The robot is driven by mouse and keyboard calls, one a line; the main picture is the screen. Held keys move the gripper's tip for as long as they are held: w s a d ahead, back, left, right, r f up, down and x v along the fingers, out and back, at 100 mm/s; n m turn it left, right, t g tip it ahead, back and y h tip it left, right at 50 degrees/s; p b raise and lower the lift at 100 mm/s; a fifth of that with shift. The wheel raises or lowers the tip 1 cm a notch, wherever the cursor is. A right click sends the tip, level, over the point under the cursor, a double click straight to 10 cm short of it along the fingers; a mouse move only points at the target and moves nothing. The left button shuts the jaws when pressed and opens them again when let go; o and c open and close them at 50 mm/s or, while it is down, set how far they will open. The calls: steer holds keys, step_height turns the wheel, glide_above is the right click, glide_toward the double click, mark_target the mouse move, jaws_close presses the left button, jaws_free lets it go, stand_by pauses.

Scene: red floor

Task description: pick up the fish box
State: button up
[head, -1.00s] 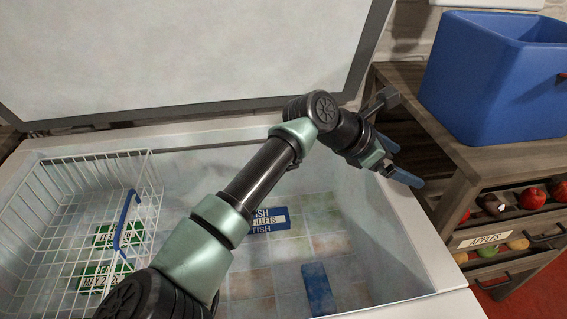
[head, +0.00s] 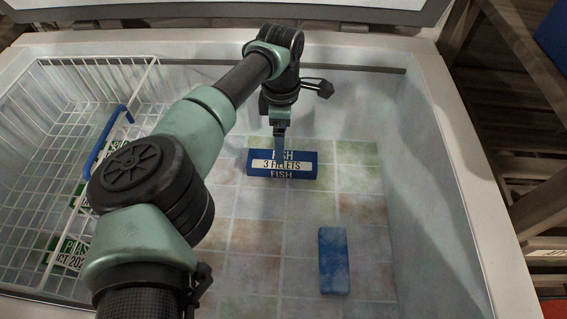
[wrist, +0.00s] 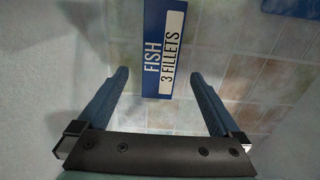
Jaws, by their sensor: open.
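The fish box (head: 307,171) is a blue box with a white "3 FILLETS" label, lying on the freezer's tiled floor near the back wall. In the wrist view the fish box (wrist: 166,45) lies ahead, with its near end between the two finger lines. My gripper (head: 280,150) points down above the box in the head view, and one finger covers part of it. In the wrist view my gripper (wrist: 160,75) is open with nothing held. I cannot tell the exact height of the fingertips over the box.
A plain blue block (head: 334,262) lies on the freezer floor nearer the front right. A white wire basket (head: 60,110) with a blue handle and green packages fills the left side. The freezer's right wall (head: 430,180) stands beside open floor.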

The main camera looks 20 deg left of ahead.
step_height(320, 180, down, 9)
steer(key=b, duration=0.4)
steer(key=shift+d+r, duration=0.1)
steer(key=shift+r, duration=0.05)
steer(key=shift+c, duration=0.3)
steer(key=shift+r, duration=0.1)
jaws_close()
